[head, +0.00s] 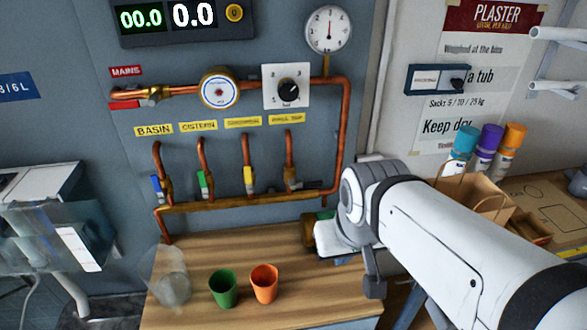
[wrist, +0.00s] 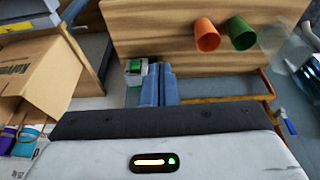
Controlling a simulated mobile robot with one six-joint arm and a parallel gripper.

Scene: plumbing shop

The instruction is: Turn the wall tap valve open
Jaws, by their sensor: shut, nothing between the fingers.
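The wall tap valve (head: 291,180) is the rightmost branch valve on the wall, under a yellow label (head: 287,118) that seems to read wall tap. Its handle is small and dark in the head view, so its setting is unclear. Valves with blue (head: 156,188), green (head: 204,181) and yellow (head: 248,180) handles stand to its left on the brass manifold (head: 240,202). My gripper (wrist: 157,87) shows blue fingers pressed together, empty, in the wrist view. In the head view my arm hides the fingers, with the wrist right of and below the valve.
A clear cup (head: 174,289), a green cup (head: 222,288) and an orange cup (head: 264,283) stand on the wooden bench (head: 205,255). Copper pipe (head: 343,130) runs down right of the valves. A mains valve (head: 150,94) sits upper left. A cardboard bag (head: 470,195) and bottles are at right.

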